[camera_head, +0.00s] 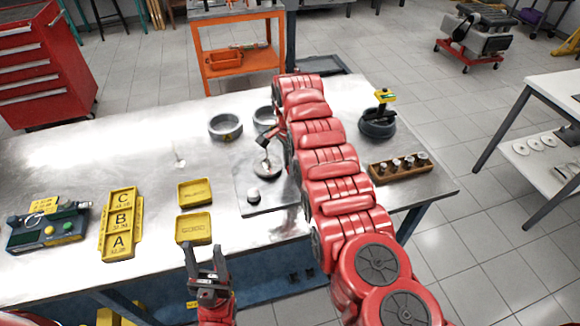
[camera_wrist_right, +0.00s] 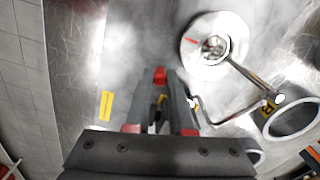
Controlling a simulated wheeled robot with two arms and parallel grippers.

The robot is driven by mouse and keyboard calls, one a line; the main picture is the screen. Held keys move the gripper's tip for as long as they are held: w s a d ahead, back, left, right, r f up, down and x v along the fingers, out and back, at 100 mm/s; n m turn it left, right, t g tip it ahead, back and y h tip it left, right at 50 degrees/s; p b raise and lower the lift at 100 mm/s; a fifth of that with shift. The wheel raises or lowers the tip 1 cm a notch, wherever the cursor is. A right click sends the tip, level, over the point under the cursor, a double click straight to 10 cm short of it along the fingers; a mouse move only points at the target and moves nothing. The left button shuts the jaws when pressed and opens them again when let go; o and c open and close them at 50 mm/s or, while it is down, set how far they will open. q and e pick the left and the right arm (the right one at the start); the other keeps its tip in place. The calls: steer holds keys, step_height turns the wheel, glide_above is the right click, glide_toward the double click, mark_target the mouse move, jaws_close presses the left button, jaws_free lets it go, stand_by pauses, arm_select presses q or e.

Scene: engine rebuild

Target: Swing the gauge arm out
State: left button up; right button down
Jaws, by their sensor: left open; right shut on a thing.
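The gauge arm appears in the right wrist view as a slim metal rod (camera_wrist_right: 246,74) running from a round silver base (camera_wrist_right: 208,58) toward a metal ring. A bent thin rod (camera_wrist_right: 203,110) shows beside my fingers; whether it joins the arm cannot be told. My right gripper (camera_wrist_right: 160,88) is shut, with a small red piece (camera_wrist_right: 160,75) at its fingertips. In the head view, the right arm partly hides this area, and the round base (camera_head: 264,168) shows just left of it. My left gripper (camera_head: 207,258) is open and empty near the table's front edge.
Two metal rings (camera_head: 225,127) (camera_head: 263,117) stand behind the base, and a white knob (camera_head: 253,195) before it. Yellow trays (camera_head: 194,229) and a lettered yellow rack (camera_head: 121,222) lie left.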

stand_by(0.3)
steer(key=c, duration=0.8)
jaws_free()
